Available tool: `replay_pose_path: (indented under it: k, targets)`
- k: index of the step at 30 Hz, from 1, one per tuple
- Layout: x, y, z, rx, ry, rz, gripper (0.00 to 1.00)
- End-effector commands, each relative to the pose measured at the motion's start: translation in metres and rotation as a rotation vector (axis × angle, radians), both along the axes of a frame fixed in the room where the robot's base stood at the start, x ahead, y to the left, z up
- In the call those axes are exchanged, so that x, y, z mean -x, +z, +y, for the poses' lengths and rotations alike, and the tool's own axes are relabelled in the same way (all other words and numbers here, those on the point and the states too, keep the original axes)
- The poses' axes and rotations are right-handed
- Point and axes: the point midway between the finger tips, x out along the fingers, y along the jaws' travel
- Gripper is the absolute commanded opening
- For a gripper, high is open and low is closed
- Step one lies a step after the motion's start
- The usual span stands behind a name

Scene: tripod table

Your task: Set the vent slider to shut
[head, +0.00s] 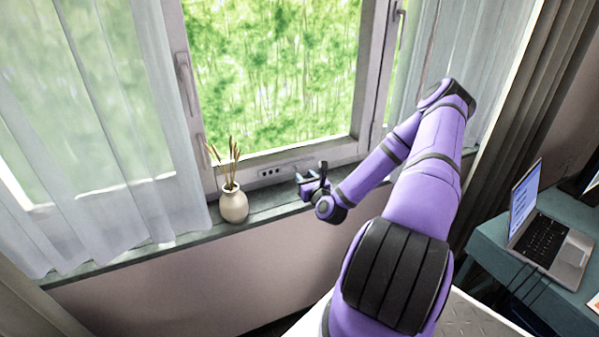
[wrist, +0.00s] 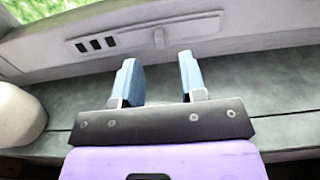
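The vent (wrist: 150,35) is a pale strip set low in the window frame, with several dark slots at its left end. In the head view the vent (head: 270,172) shows just left of my gripper; the slider cannot be made out there. My gripper (wrist: 162,80) is open and empty, its two blue-padded fingers pointing toward the vent. My gripper also shows in the head view (head: 304,182).
A cream vase (head: 234,204) with dried stems stands on the grey sill (head: 130,257), left of my gripper; its side (wrist: 18,115) shows in the wrist view. Sheer curtains (head: 100,110) hang at the left. A laptop (head: 550,240) sits on a teal table at the right.

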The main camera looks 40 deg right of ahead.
Motion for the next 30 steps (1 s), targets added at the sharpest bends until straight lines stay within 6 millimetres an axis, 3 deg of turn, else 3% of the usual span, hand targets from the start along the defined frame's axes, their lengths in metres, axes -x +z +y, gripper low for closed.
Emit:
replay_pose_path:
  k: [3,9,21,26,30]
  targets:
    - [-0.019,0.0,-0.006,0.003,0.001,-0.001,0.38]
    - [-0.039,0.0,-0.014,0.003,0.0,0.0,0.38]
    - [-0.046,0.0,-0.016,0.001,0.0,0.001,0.38]
    - [-0.045,0.0,-0.016,0.001,0.0,0.001,0.04]
    - [-0.045,0.0,-0.016,0.001,0.0,0.001,0.0]
